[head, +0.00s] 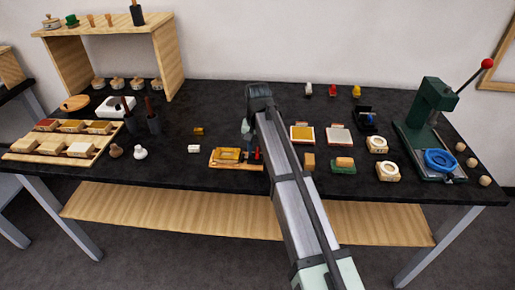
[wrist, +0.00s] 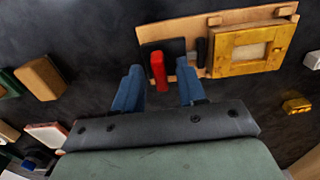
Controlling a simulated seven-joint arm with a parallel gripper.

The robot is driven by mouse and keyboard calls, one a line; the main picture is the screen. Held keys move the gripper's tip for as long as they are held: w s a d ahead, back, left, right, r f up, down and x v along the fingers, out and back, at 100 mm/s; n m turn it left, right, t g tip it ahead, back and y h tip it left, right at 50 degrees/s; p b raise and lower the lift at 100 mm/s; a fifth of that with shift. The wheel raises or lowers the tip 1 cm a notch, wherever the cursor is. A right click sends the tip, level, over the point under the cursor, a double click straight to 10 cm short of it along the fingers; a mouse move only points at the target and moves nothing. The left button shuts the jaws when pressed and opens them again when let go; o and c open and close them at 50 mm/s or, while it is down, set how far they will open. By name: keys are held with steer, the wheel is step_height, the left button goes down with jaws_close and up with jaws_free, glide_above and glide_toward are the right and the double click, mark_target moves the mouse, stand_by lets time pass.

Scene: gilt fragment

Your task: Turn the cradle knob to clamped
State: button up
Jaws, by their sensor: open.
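The cradle (wrist: 214,20) is a wooden board with a gold frame (wrist: 232,67) clamped or resting on it; in the head view it lies near the front middle of the table (head: 218,165). Its red knob (wrist: 158,72) stands on a dark plate at the board's end and shows as a small red spot in the head view (head: 257,155). My gripper (wrist: 160,68) is open, with one blue finger on each side of the knob in the wrist view. I see no clear contact. In the head view my gripper (head: 247,132) partly hides behind my arm.
A small gilt piece (head: 198,131) and a white block (head: 194,148) lie left of the cradle. A tan block (head: 309,161) and a green-based sponge (head: 344,165) lie right. A green press (head: 428,115) stands far right.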

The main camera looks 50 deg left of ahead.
steer(key=shift+c, duration=0.3)
jaws_close()
